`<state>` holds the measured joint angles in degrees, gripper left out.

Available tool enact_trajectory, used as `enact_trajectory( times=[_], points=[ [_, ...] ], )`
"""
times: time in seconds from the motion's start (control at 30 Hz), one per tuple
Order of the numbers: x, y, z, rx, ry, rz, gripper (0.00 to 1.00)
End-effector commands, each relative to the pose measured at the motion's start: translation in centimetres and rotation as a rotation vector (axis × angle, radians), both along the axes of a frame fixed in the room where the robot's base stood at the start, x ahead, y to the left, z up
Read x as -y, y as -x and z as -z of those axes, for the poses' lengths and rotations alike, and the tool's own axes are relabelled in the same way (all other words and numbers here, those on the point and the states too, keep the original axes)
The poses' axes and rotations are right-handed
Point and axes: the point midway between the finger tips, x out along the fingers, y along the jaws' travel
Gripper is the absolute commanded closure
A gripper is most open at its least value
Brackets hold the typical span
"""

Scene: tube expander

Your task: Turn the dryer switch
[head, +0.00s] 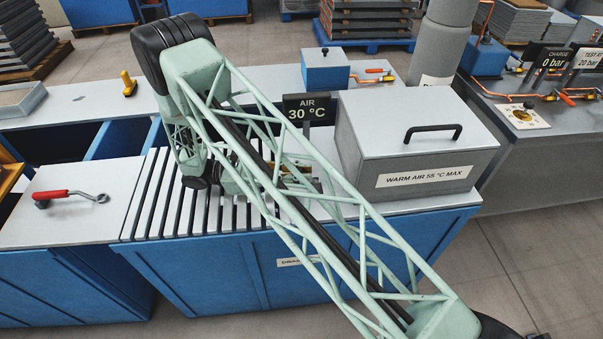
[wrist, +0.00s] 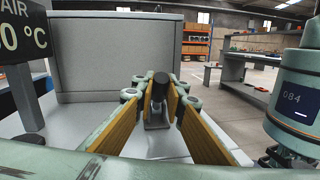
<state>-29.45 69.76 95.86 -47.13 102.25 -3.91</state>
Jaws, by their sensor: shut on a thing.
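The dryer is a grey box (head: 420,140) with a black handle and a "WARM AIR 55 °C MAX" label; its wall (wrist: 110,55) also fills the left of the wrist view. A short post with a black knob (wrist: 160,86) stands upright on a grey mount beside this wall and looks like the dryer switch. My gripper (wrist: 157,98) has its two yellow-padded fingers on either side of the post, shut on it. In the head view my arm's lattice mostly hides the gripper and the switch.
A sign reading "AIR 30 °C" (head: 308,108) stands left of the dryer. A slatted rack (head: 160,205) lies left of my arm. A red-handled tool (head: 70,196) lies on the left bench top. A pressure bench (head: 540,150) stands at right.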

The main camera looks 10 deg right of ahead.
Motion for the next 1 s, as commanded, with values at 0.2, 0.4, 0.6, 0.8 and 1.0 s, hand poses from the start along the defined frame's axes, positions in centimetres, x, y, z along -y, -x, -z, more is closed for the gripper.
enact_trajectory(
  times=[0.2, 0.4, 0.6, 0.8, 1.0],
  points=[
    [0.0, 0.0, 0.1, 0.0, 0.0, 0.0, 0.74],
    [0.0, 0.0, 0.0, 0.0, 0.0, 0.0, 0.74],
    [-0.2, -0.1, 0.1, 0.0, 0.0, 0.0, 0.74],
    [-1.4, -0.4, 0.1, 0.0, 0.0, -0.001, 0.74],
    [-3.7, -1.0, 0.2, 0.001, -0.001, -0.001, 0.74]
  ],
)
